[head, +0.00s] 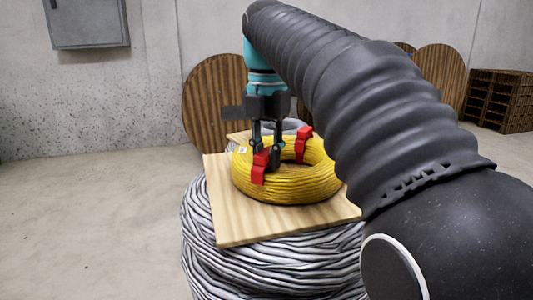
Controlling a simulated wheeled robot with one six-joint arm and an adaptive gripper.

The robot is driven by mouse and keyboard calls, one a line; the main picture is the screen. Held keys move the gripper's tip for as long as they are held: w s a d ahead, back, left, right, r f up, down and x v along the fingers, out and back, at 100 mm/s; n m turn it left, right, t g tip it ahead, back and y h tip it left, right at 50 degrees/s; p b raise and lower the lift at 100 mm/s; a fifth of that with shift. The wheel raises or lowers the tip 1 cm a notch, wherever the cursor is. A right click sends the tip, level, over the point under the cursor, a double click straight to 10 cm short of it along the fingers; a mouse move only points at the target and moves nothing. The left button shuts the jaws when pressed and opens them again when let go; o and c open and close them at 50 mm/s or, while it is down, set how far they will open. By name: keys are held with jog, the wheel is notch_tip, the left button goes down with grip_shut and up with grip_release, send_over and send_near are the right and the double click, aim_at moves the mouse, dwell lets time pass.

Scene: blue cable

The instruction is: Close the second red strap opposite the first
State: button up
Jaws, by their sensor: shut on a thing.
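A yellow cable coil (305,189) lies flat on a square wooden board. One red strap (303,143) sits around the coil's back right part. Another red strap (259,174) sits on the coil's front left part, across the ring from the first. My gripper (267,155) points down over the front left strap, its fingers shut on the top of that strap. The fingertips partly hide the strap, and I cannot tell whether its ends are joined. A small white label (243,150) shows on the coil's left side.
The wooden board (232,222) rests on a large grey cable bundle (270,268). Wooden reels (212,100) stand behind, with stacked pallets (500,100) at right. My arm covers much of the right side. The floor (90,220) at left is clear.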

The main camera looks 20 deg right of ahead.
jog(key=o, duration=1)
